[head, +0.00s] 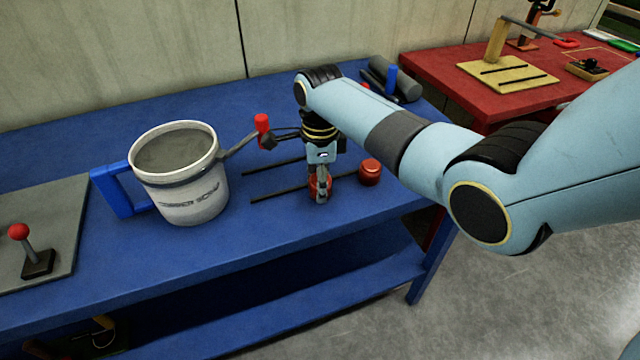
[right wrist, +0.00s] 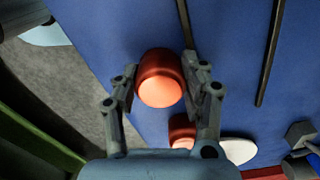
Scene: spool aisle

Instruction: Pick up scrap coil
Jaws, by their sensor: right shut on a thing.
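My right gripper (head: 320,188) points down over the blue bench and is shut on a copper-red scrap coil. In the right wrist view the coil (right wrist: 160,78) sits between the two fingers (right wrist: 158,85), with its lighter orange end facing the camera. In the head view the fingers partly hide this coil. I cannot tell whether it touches the bench top. A second red coil (head: 370,172) stands on the bench just right of the gripper. It also shows in the right wrist view (right wrist: 182,131). My left gripper is not in view.
Dark rods (head: 280,195) lie beside the gripper. A grey plate with a red-knobbed lever (head: 38,255) is far left. A red table (head: 440,70) stands back right.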

